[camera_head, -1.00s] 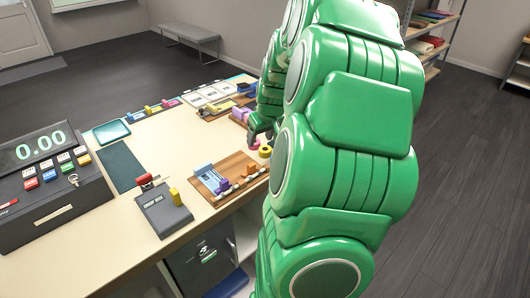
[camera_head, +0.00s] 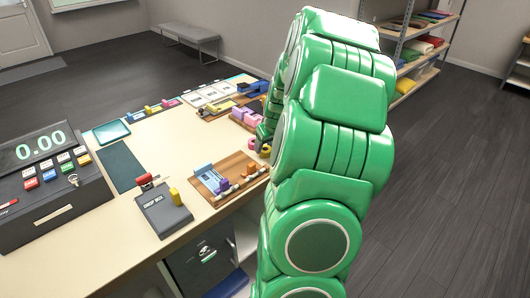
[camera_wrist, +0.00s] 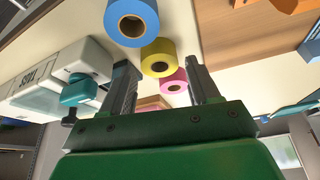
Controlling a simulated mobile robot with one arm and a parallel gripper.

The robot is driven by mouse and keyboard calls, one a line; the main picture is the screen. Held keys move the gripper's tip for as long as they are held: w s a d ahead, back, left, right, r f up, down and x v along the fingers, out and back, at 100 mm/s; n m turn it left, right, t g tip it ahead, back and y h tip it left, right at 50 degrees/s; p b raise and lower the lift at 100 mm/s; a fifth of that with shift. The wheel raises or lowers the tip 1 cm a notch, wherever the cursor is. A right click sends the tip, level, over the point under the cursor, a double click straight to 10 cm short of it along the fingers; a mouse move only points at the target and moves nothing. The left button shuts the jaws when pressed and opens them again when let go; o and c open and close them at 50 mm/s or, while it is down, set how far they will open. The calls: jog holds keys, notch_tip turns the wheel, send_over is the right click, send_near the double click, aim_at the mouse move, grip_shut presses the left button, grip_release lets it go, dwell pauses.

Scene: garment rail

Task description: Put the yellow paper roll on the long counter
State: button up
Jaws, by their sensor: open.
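The yellow paper roll (camera_wrist: 158,60) stands on a pale surface in the wrist view, between a blue roll (camera_wrist: 132,20) and a pink roll (camera_wrist: 172,82). My gripper (camera_wrist: 160,70) is open, with the yellow roll between and just beyond its fingertips; I cannot tell whether they touch it. In the head view the yellow roll (camera_head: 265,151) shows at the right edge of the long cream counter (camera_head: 165,132), beside the pink roll (camera_head: 252,144). My green arm hides most of the gripper and part of that edge there.
A white box with a teal part (camera_wrist: 75,85) stands left of my gripper in the wrist view. A cash register (camera_head: 45,180), a dark drop box (camera_head: 162,208) and a wooden board with small items (camera_head: 225,178) are on the counter. The counter's middle is clear.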

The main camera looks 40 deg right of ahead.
jog(key=shift+x, duration=1.05)
jog(key=c, duration=0.9)
jog(key=shift+r, duration=0.15)
jog(key=shift+r, duration=0.2)
notch_tip(320, 180, up, 3)
jog(key=shift+s+a, duration=0.15)
jog(key=shift+s, duration=0.05)
jog(key=s+a+r, duration=0.8)
jog(key=s+r, duration=0.1)
jog(key=s, duration=0.2)
jog(key=shift+r, duration=0.2)
